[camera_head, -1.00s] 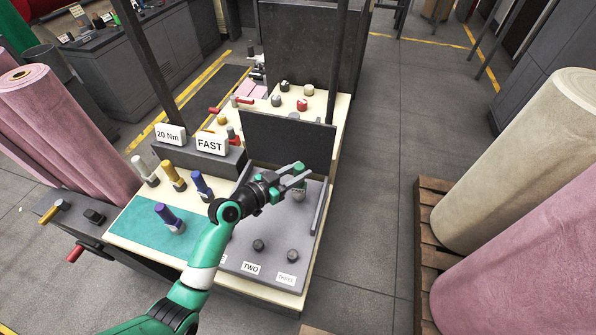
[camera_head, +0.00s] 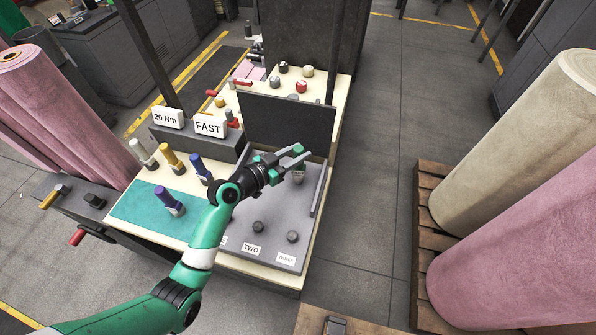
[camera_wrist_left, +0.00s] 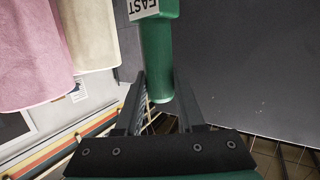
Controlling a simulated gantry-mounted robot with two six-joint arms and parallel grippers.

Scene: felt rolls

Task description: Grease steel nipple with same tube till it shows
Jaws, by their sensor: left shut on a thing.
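My left gripper (camera_head: 296,158) is over the far right part of the grey plate (camera_head: 237,218), just above a small grey fitting (camera_head: 298,178). Its fingers are shut on a green tube (camera_wrist_left: 158,60), which shows between them in the left wrist view; the fingers mostly hide it in the head view. A white label ending in "AST" shows at the top of the tube there. I cannot tell whether the tube touches the fitting, or whether grease shows. Two dark knob-like fittings (camera_head: 258,227) (camera_head: 292,237) stand nearer on the plate by TWO and THREE labels. My right gripper is not in view.
White (camera_head: 140,150), yellow (camera_head: 171,160) and blue (camera_head: 200,168) tubes stand on the bench's left side. A purple-blue tube (camera_head: 168,200) is on the teal mat (camera_head: 135,208). A dark upright panel (camera_head: 290,120) stands behind the gripper. Felt rolls (camera_head: 520,150) stand on the right.

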